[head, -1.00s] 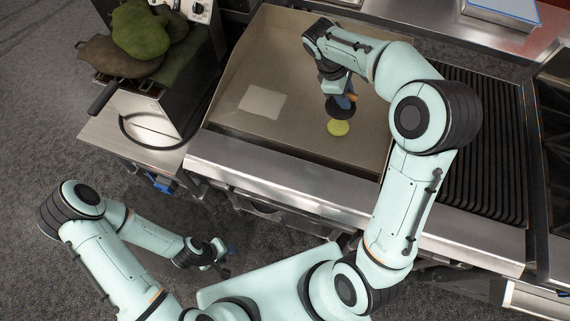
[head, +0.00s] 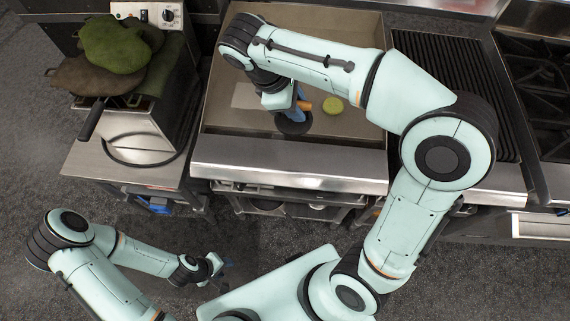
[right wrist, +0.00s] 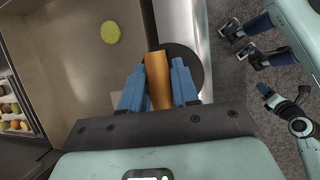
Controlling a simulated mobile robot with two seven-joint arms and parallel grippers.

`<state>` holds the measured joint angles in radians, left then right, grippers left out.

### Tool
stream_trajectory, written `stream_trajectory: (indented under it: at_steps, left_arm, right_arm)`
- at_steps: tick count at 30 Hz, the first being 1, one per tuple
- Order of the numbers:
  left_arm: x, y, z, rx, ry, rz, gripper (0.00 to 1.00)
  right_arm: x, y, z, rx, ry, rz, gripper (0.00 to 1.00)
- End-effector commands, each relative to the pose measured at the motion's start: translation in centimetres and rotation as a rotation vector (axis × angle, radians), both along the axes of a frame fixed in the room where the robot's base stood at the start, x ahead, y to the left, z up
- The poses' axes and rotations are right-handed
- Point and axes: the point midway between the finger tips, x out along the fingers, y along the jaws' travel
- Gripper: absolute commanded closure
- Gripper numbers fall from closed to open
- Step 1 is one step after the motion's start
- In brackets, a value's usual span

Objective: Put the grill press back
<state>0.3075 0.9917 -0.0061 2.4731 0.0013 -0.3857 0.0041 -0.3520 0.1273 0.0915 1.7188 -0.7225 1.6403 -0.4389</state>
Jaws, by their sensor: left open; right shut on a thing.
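The grill press has a round black plate (head: 293,123) and an orange-brown handle (right wrist: 158,80). My right gripper (right wrist: 158,88) is shut on the handle, with blue fingers on both sides. In the head view the press is over the front part of the flat griddle (head: 350,120), left of a yellow-green round piece (head: 333,105). I cannot tell whether its plate touches the griddle. My left gripper (head: 222,268) is open and empty, low over the floor in front of the counter.
A fryer (head: 150,130) with green and brown oven mitts (head: 112,48) on it stands left of the griddle. A ribbed grill (head: 450,70) and burners (head: 548,75) are to the right. The griddle's steel front ledge (head: 290,165) is clear.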

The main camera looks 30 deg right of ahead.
Motion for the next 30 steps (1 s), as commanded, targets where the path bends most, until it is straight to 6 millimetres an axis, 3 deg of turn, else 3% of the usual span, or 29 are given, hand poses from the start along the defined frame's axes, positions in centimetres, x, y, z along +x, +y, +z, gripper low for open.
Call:
stream_trajectory:
  at_steps: [4,7,21,25,30]
  left_arm:
    - [-0.2,0.0,-0.1,-0.001,0.002,-0.001,0.57]
    - [-0.5,0.0,-0.5,0.000,0.006,-0.001,0.57]
    - [-2.6,0.0,-2.8,0.000,0.030,-0.001,0.57]
    - [-2.8,0.0,-3.1,0.000,0.032,0.000,0.57]
    - [-2.9,0.0,-3.2,0.000,0.032,0.000,0.57]
  right_arm:
    - [-0.4,0.3,0.2,-0.002,-0.003,0.006,1.00]
    - [-0.5,0.4,-1.1,-0.003,0.000,0.007,1.00]
    - [-0.6,0.4,-12.2,-0.003,0.003,0.007,1.00]
    - [-0.5,0.3,-14.3,-0.003,0.001,0.005,1.00]
    - [-0.4,0.4,-15.3,-0.002,-0.002,0.007,1.00]
